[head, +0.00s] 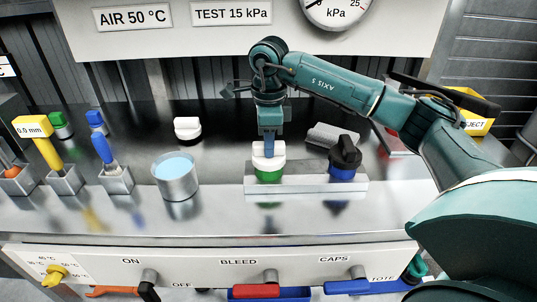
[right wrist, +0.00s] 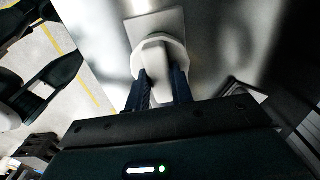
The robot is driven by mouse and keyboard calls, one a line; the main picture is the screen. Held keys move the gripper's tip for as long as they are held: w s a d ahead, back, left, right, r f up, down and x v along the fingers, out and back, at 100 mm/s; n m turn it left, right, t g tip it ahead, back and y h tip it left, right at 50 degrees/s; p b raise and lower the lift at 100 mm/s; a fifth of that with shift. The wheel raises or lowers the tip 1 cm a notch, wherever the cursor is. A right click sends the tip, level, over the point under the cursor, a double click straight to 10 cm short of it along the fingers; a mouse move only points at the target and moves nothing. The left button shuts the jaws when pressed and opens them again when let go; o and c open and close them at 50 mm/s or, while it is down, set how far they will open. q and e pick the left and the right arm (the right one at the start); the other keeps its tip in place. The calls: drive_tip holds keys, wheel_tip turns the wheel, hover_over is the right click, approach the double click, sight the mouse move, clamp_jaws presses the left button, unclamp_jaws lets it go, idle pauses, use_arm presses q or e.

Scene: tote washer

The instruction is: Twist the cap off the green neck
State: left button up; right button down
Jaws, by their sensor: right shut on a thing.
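A white cap (head: 268,158) sits on the green neck (head: 268,176), which stands at the left part of a pale metal block (head: 306,184) in the head view. My right gripper (head: 268,146) points straight down and is shut on the cap's raised grip. In the right wrist view the two dark fingers of the right gripper (right wrist: 163,88) sit on either side of the white cap's grip (right wrist: 155,52). The green neck is hidden there. My left gripper is not in view.
A black cap (head: 345,153) on a blue neck (head: 342,174) stands close right on the same block. A loose white cap (head: 187,129) lies back left. A metal cup of blue liquid (head: 175,176) and handled tools in holders stand left. A grey ribbed piece (head: 331,135) lies behind.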

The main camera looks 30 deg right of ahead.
drive_tip(key=shift+r+p, duration=1.8)
drive_tip(key=shift+r, duration=0.8)
